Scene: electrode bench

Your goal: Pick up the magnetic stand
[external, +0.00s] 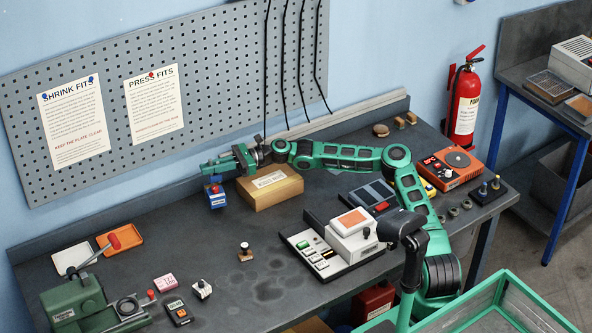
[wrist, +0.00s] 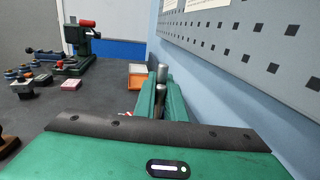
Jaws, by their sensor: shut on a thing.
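The magnetic stand, a small blue block with red and white marks (external: 216,198), is at the back of the bench near the wall, left of a wooden box. My gripper (external: 213,167) reaches leftward just above the block and is shut on the stand's upright post. In the wrist view a silvery metal post (wrist: 162,74) shows between the green fingers of my gripper (wrist: 160,98). The block is hidden there, apart from perhaps a bit of red and white low by the fingers. I cannot tell whether the block touches the bench.
The wooden box (external: 270,188) stands under my wrist. A pegboard (external: 215,70) rises close behind. White and orange trays (external: 120,236) and a green press (external: 75,300) lie to the left. The bench between is mostly clear.

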